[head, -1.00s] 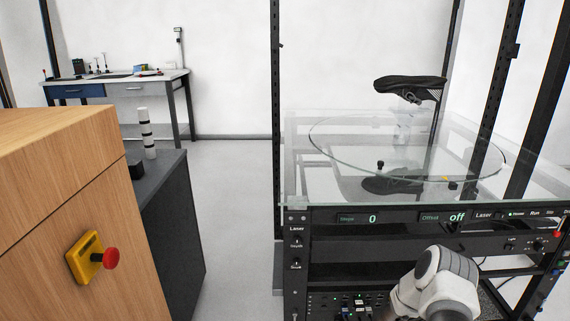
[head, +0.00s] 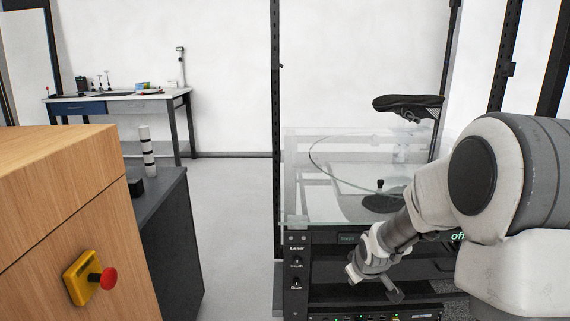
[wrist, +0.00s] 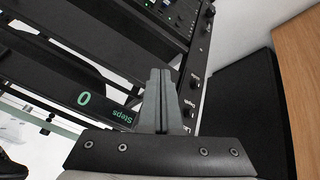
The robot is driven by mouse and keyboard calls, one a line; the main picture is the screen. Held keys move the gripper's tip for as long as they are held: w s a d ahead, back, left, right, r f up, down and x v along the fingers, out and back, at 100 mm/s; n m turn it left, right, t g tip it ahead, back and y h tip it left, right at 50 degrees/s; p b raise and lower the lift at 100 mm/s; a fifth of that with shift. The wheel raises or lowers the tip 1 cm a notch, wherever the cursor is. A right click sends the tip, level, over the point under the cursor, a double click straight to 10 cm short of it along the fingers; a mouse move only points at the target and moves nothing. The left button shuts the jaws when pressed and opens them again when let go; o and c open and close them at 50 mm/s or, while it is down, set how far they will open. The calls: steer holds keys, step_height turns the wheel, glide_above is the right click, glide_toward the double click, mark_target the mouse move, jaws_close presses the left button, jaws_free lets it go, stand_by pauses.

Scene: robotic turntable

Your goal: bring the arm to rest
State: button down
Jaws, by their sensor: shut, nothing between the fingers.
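My gripper (head: 372,288) hangs in front of the turntable rack (head: 295,290), at the left part of its front panel in the head view. In the wrist view my gripper (wrist: 160,75) has its two grey fingers together with nothing between them. Behind them show the panel's green "0" and "Steps" display (wrist: 103,107) and the labels by the rack's edge. I cannot tell the exact gap between fingertips and panel.
A wooden cabinet (head: 60,200) with a red button on a yellow box (head: 90,278) stands at the left, beside a dark counter (head: 165,240). A workbench (head: 120,102) is at the back. Floor between counter and rack is clear.

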steer(key=s+a+r+m, duration=0.1)
steer(key=s+r+m, duration=0.2)
steer(key=s+r, duration=1)
steer(key=s+a+r+m, duration=0.2)
steer(key=s+r+m, duration=0.15)
steer(key=s, duration=1.25)
step_height(320, 180, up, 25)
steer(key=g+p, duration=0.1)
steer(key=p, duration=2.3)
steer(key=shift+s+a+n, duration=0.15)
steer(key=shift+s+n, duration=0.05)
steer(key=shift+n, duration=0.25)
steer(key=shift+f, duration=0.15)
